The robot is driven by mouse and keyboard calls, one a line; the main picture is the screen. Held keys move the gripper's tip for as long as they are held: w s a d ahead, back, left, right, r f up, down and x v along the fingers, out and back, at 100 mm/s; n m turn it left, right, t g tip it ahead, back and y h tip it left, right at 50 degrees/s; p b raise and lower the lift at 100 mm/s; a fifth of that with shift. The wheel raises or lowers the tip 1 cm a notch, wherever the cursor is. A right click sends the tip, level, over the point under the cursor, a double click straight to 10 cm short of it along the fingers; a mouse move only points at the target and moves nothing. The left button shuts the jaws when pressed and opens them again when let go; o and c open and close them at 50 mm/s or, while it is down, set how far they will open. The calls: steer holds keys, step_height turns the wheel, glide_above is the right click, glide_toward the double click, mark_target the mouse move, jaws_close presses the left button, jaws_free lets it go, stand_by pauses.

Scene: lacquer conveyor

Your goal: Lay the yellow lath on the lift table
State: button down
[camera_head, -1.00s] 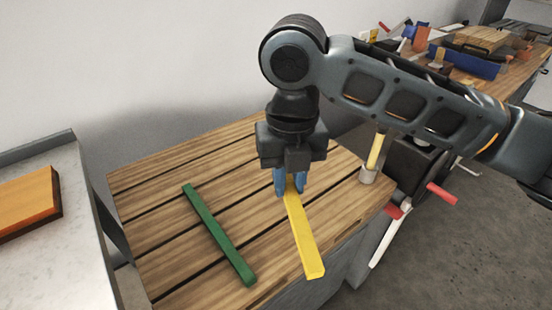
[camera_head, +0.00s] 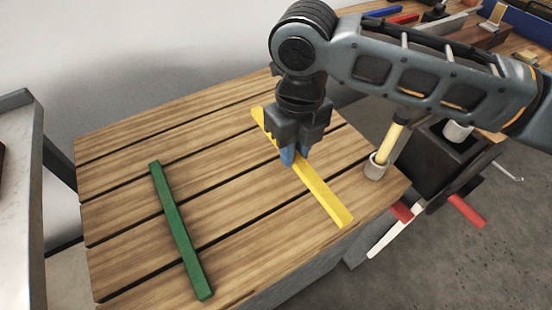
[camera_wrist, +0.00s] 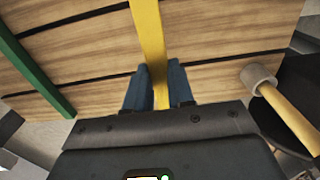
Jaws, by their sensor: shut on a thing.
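The yellow lath (camera_head: 322,192) is over the slatted wooden top of the lift table (camera_head: 226,204), slanting from the back middle to the front right. My gripper (camera_head: 294,156) points down with its blue fingers on either side of the lath near its middle. In the wrist view the lath (camera_wrist: 148,35) runs between the two fingers (camera_wrist: 158,85), which are shut on it. The lath looks on or just above the slats; I cannot tell which. A green lath (camera_head: 181,232) lies on the same slats to the left, apart from the yellow one.
A grey bench (camera_head: 20,200) is at the left. A cluttered wooden bench is at the back right. Bare slats lie between the two laths.

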mark_target(278, 173)
steer(key=a, duration=0.1)
steer(key=w+a+f, duration=0.1)
steer(key=a+f, duration=0.1)
steer(key=shift+w+f, duration=0.1)
steer(key=shift+w, duration=0.15)
steer(key=shift+f, duration=1.9)
steer(key=shift+f, duration=0.1)
steer(key=c, duration=1)
jaws_free()
step_height(278, 173, up, 12)
steer(key=shift+r, duration=0.15)
